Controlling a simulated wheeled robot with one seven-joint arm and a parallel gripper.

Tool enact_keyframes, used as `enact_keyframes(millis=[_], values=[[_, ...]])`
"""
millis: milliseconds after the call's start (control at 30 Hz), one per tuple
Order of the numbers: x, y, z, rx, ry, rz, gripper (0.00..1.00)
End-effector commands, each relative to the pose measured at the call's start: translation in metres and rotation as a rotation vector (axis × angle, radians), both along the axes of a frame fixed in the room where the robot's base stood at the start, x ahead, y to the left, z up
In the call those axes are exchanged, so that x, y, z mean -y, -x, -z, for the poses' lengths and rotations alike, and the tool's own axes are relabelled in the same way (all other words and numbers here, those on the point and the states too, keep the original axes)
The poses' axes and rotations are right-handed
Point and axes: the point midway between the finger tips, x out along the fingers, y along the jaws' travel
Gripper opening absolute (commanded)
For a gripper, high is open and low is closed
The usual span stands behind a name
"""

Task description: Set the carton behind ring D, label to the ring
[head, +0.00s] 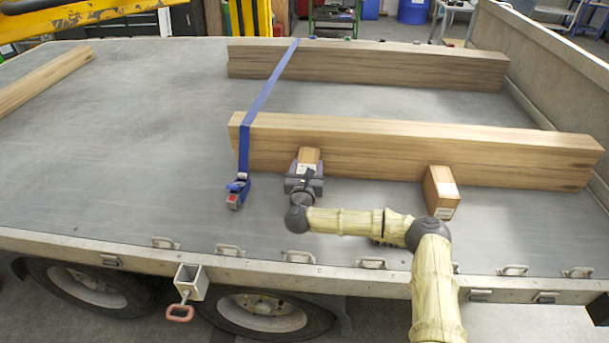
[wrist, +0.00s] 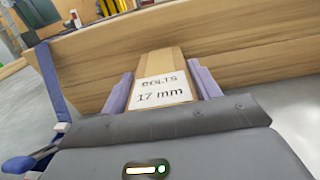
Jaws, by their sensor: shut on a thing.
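My gripper (head: 305,173) is shut on a brown carton (head: 310,155), close to the near long wooden beam. In the wrist view the carton (wrist: 161,62) sits between the two purple-grey fingers. Its white label reads "BOLTS 17 mm" and faces my wrist camera. The carton's underside is hidden, so I cannot tell whether it touches the bed. Several tie-down rings, one of them a middle ring (head: 299,256), line the near edge of the trailer bed. No ring letters are readable, so I cannot tell which is D.
A second carton (head: 440,193) with a pale label stands by the near beam (head: 400,150), right of my gripper. A blue strap (head: 262,97) crosses the beams, its ratchet (head: 237,190) on the bed left of my gripper. The left bed (head: 130,150) is largely clear.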

Motion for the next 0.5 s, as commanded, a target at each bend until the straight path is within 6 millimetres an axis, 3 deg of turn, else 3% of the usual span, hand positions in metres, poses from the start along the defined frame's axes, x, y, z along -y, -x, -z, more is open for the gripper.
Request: enact_keyframes(millis=[200,500], values=[[-0.005,0.001,0.027,0.001,-0.001,-0.007,0.18],[-0.005,0.001,0.028,0.002,-0.001,-0.007,0.18]])
